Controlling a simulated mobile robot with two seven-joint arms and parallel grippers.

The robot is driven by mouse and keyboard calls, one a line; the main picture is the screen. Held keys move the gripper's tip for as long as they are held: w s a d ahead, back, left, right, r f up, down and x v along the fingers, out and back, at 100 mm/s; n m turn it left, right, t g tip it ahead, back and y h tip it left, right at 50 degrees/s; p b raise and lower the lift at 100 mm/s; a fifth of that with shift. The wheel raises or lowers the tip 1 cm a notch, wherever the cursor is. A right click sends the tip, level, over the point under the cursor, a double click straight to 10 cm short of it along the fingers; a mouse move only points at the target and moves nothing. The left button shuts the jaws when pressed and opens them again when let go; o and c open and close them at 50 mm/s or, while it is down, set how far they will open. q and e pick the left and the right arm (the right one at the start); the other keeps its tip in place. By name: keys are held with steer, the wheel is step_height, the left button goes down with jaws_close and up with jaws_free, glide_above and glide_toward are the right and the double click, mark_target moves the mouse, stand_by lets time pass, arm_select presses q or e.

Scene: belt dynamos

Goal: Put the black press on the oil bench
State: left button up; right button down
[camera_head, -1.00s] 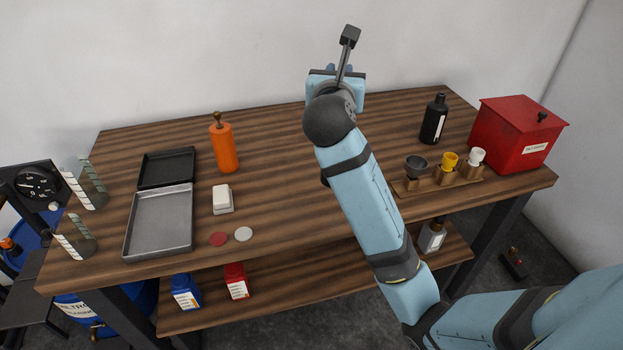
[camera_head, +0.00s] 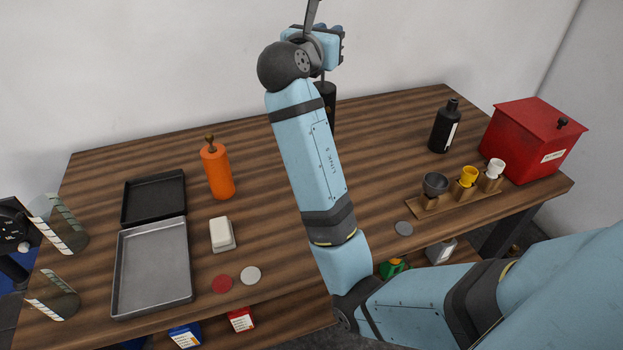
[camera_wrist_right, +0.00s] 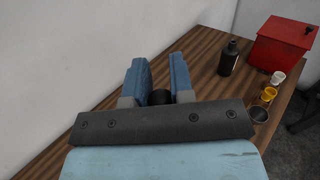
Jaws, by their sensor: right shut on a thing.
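The black press (camera_head: 327,97) is a dark cylinder below my right gripper (camera_head: 335,48), near the back of the bench. My arm hides part of it in the head view, and I cannot tell whether its base touches the wood. In the right wrist view the right gripper (camera_wrist_right: 158,88) is shut on the press, whose dark round top (camera_wrist_right: 160,97) shows between the blue fingers. The oil bench (camera_head: 385,125) is a brown wooden table. My left gripper is not in view.
An orange press (camera_head: 218,172), a black tray (camera_head: 154,197) and a metal tray (camera_head: 185,290) stand left. A white block (camera_head: 222,234) is beside them. A black bottle (camera_head: 444,128), a cup rack (camera_head: 455,200) and a red box (camera_head: 530,142) stand right.

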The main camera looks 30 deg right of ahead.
mark_target(327, 108)
steer(key=f, duration=1)
steer(key=f+b, duration=0.1)
steer(key=f, duration=0.3)
steer(key=shift+s+f, duration=0.3)
steer(key=shift+f, duration=2.55)
steer(key=c, duration=1)
jaws_free()
